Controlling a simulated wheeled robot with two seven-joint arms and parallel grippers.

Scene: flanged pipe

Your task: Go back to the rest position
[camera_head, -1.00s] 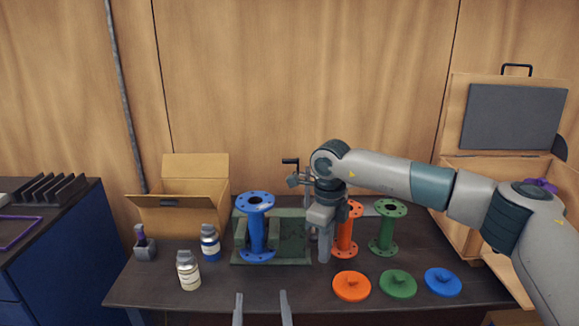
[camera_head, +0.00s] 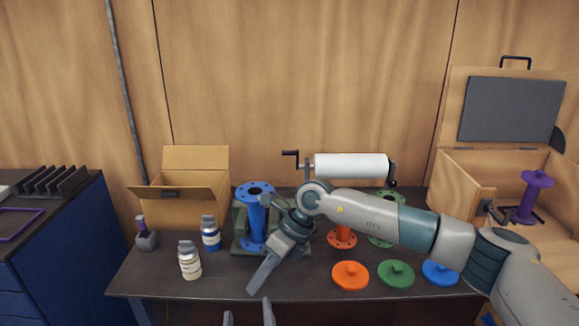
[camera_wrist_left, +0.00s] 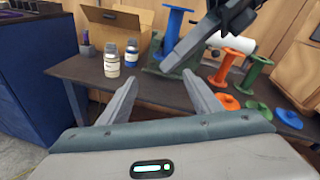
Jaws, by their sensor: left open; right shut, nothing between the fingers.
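My left gripper (camera_head: 248,314) is at the bottom edge in the head view, in front of the table. It is open and empty; its spread fingers (camera_wrist_left: 163,92) also show in the left wrist view. My right gripper (camera_head: 264,276) is shut with nothing in it. It slants down to the left over the front of the table, ahead of the left gripper. A blue flanged pipe (camera_head: 256,218) stands upright in a green fixture (camera_head: 241,239) just behind the right gripper. My right arm partly hides the orange pipe (camera_head: 342,239) and the green pipe (camera_head: 391,196).
Orange (camera_head: 350,275), green (camera_head: 396,274) and blue (camera_head: 435,272) lids lie at the front right. Two bottles (camera_head: 189,260) and a cardboard box (camera_head: 181,205) are at the left. A paper roll (camera_head: 350,167) stands behind. An open wooden case (camera_head: 470,177) holds a purple pipe (camera_head: 530,198).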

